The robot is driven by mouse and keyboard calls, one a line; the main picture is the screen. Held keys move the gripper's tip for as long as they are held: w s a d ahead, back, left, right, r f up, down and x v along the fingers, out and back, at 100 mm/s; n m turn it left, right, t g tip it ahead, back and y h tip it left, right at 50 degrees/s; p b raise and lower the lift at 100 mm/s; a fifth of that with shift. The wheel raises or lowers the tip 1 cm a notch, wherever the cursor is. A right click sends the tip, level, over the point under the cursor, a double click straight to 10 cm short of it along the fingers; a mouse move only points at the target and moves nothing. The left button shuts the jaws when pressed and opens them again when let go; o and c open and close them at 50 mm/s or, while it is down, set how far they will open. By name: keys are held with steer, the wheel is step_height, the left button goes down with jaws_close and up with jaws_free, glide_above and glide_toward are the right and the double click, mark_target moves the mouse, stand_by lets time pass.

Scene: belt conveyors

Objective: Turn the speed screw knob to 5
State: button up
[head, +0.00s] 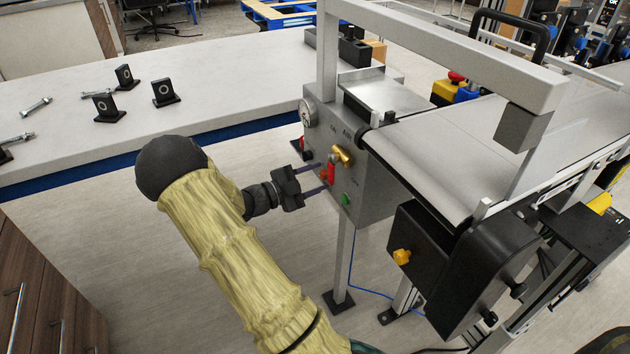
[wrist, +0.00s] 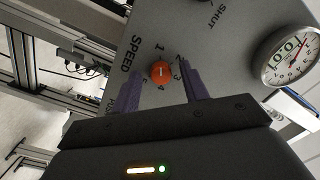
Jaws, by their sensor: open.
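The speed screw knob (wrist: 160,71) is a small round orange-red knob with a white mark, on a grey panel lettered SPEED. My gripper (wrist: 164,76) is open, with one purple finger on each side of the knob and gaps between. In the head view my gripper (head: 321,178) reaches the control box (head: 370,192) from the left.
A round dial gauge (wrist: 290,57) is at the right of the panel and also shows in the head view (head: 308,112). A brass valve (head: 341,155) and green button (head: 346,199) are close to my fingers. The conveyor belt (head: 430,150) lies right; a white table (head: 215,80) lies behind.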

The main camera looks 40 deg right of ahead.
jaws_close()
